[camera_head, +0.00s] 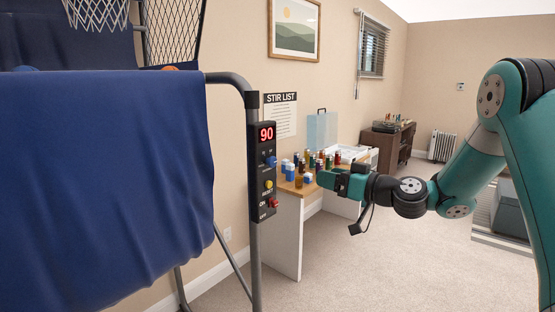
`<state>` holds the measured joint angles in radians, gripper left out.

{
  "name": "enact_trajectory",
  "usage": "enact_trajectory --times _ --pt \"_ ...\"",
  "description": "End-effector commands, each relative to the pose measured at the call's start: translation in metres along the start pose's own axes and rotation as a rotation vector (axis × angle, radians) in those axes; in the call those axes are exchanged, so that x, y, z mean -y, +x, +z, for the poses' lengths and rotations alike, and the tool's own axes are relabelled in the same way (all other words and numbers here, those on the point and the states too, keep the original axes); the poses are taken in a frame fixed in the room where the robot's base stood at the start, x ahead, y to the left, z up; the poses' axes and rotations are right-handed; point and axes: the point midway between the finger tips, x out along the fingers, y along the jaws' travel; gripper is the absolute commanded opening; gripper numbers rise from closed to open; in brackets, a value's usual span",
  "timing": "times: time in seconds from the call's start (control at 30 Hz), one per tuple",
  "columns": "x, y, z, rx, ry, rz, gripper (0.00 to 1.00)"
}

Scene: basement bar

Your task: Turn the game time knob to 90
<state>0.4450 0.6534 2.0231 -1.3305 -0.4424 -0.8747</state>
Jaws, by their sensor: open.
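A black control box (262,172) is fixed to the grey post of a basketball arcade game. Its red display (266,134) reads 90. Below the display is a blue knob (270,161), the likely game time knob; its label and pointer are too small to read. Lower down are a yellow button (268,185) and a red switch (273,203). My gripper (322,179) is open and empty. It appears to the right of the box, pointing left, apart from the knob. Its fingers are small and dark here.
A blue cloth (105,190) covers the game's left side. Behind my gripper, a table (286,240) bears several small bottles (308,168). A dark cabinet (388,145) and a radiator (441,146) stand farther back. The carpet (380,270) in front is clear.

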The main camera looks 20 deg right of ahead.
Motion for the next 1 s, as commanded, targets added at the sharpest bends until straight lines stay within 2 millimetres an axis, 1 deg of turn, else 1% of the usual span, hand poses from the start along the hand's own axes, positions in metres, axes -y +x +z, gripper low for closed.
enact_trajectory --times 0.07,0.17,0.27,0.6,0.73,0.9,1.0 --pt "0.001 0.004 -0.001 0.0 -0.018 -0.001 0.61" --pt "0.002 0.015 -0.002 0.001 -0.019 -0.005 0.61" --pt "0.004 0.034 -0.004 0.001 -0.019 -0.007 0.61" --pt "0.005 0.113 -0.005 0.001 -0.018 -0.007 0.61" --pt "0.005 0.14 -0.004 0.0 -0.018 -0.007 0.61" --pt "0.003 0.164 -0.002 0.0 -0.018 -0.004 0.61" --pt "0.003 0.171 -0.001 0.001 -0.017 -0.003 0.61"
